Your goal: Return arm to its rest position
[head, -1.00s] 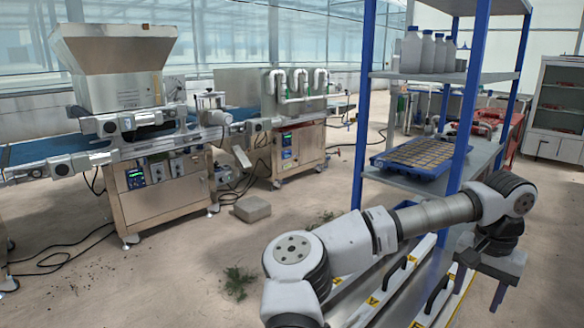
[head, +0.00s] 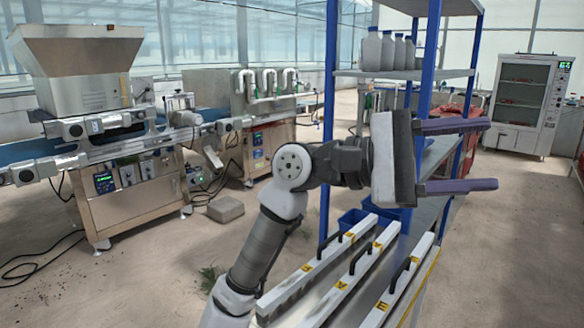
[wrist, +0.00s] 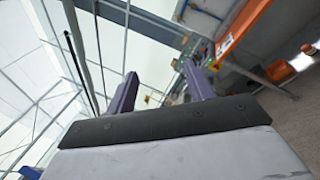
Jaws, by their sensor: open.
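My gripper (head: 462,157) is raised in front of the blue-posted shelf in the head view. Its two purple fingers point right and stand wide apart with nothing between them. In the wrist view the fingers (wrist: 160,95) are also apart and empty, and the glass roof and walls show beyond them at a tilt. My arm rises from the bottom of the head view and bends at the elbow beside the shelf. The gripper body hides part of the shelf.
The blue-posted shelf (head: 330,125) holds several white bottles (head: 387,52) on an upper level. White rails with black handles (head: 362,258) lie below my arm. The seeding machine (head: 90,70) stands left, a grey block (head: 225,209) on the floor. A cabinet (head: 527,105) stands back right; floor before it is clear.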

